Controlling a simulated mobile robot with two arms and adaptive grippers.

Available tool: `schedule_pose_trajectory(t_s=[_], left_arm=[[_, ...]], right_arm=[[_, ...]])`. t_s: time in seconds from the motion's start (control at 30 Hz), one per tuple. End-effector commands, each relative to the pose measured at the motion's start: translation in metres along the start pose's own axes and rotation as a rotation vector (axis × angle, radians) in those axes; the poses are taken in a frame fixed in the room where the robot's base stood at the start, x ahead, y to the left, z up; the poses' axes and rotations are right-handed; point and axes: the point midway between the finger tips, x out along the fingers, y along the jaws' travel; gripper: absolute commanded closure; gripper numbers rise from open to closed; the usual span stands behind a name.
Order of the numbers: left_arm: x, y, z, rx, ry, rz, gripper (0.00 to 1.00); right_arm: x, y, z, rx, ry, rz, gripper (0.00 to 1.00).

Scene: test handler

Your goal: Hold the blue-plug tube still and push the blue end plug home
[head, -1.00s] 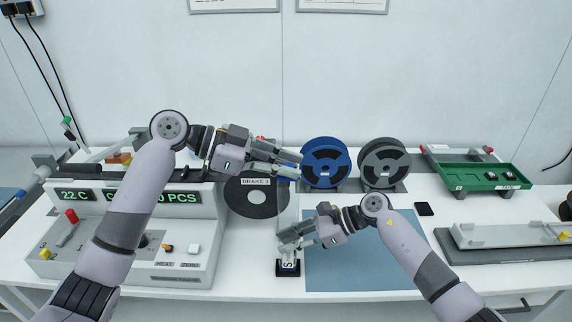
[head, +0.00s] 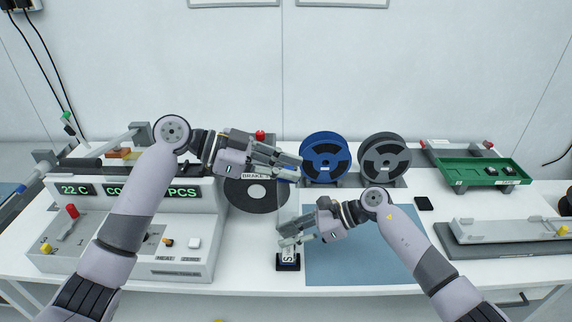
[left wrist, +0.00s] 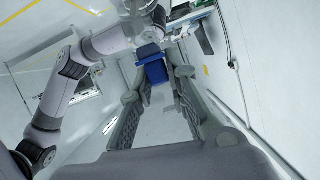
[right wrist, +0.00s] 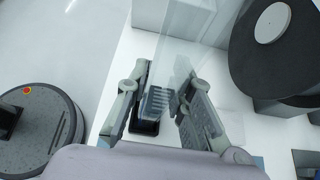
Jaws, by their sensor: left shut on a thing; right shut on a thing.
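A clear, see-through tube (head: 288,208) stands upright above a small black foot (head: 288,265) near the table's front. The right wrist view shows the tube (right wrist: 186,55) between my fingers, with a ribbed grey piece low behind it. My right gripper (head: 283,238) is shut on the tube's lower part; its fingers (right wrist: 160,100) flank it. My left gripper (head: 297,168) is at the tube's top, shut on the blue end plug (left wrist: 153,67). In the head view, the fingers mostly hide the plug, so its depth in the tube cannot be told.
A control box (head: 130,225) stands left and a black brake disc (head: 238,200) close behind the tube. Blue (head: 325,158) and grey (head: 385,158) reels stand behind. A blue-grey mat (head: 360,260) lies bare right of the foot. A green tray (head: 475,165) sits back right.

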Motion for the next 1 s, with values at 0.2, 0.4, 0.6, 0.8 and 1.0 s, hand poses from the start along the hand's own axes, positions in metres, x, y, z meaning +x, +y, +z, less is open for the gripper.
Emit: schedule_pose_trajectory(t_s=[0.2,0.4,0.6,0.8,1.0], left_arm=[[0.002,0.0013,0.0052,-0.003,-0.003,0.003,0.95],[0.0025,0.0015,0.0066,-0.005,-0.006,0.004,0.83],[0.0026,0.0017,0.0072,-0.005,-0.007,0.004,0.69],[0.0028,0.002,0.0076,-0.005,-0.008,0.005,0.6],[0.0028,0.0021,0.0079,-0.005,-0.009,0.006,0.6]], right_arm=[[0.0,-0.0001,-0.0001,0.0,0.0,0.0,0.97],[0.0,0.0,0.0001,0.0,-0.001,0.0,0.97],[-0.0001,-0.0001,0.0003,0.0,-0.001,0.0,0.96],[-0.0003,-0.0007,0.0006,0.001,-0.002,-0.002,0.96],[-0.0007,-0.0014,0.0009,0.0,-0.003,-0.004,0.96]])
